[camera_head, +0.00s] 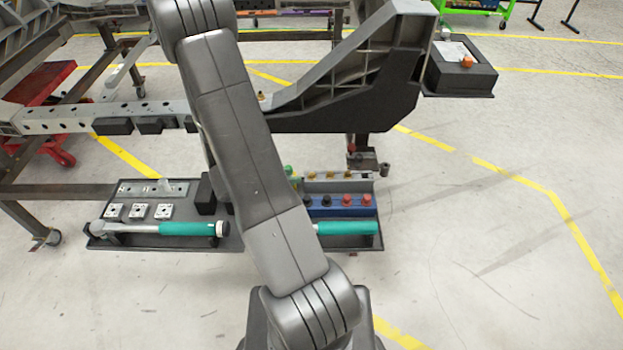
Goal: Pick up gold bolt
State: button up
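Several small gold bolts (330,175) stand in a row on a grey rack at the right part of the dark tool tray (262,241). The bolts are small, and my arm crosses in front of the tray just left of them. A small gold-coloured piece (261,96) also shows on the chassis beam beside my arm; I cannot tell whether it is a bolt. My arm rises from the bottom centre and leaves the top edge. My gripper is not visible, so its opening and any contact are hidden.
A blue holder (342,206) with red and dark knobs sits before the bolts. Teal-handled tools (187,229) lie along the tray's front. The grey chassis beam (340,90) spans behind and above the tray. A black box (460,78) is at upper right. Floor at right is clear.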

aim_at(311, 174)
jog(key=shift+d+b+x, duration=0.2)
jog(key=shift+b+x, duration=0.4)
jog(key=shift+x, duration=3.6)
jog(key=shift+s+r, duration=0.15)
grip_shut()
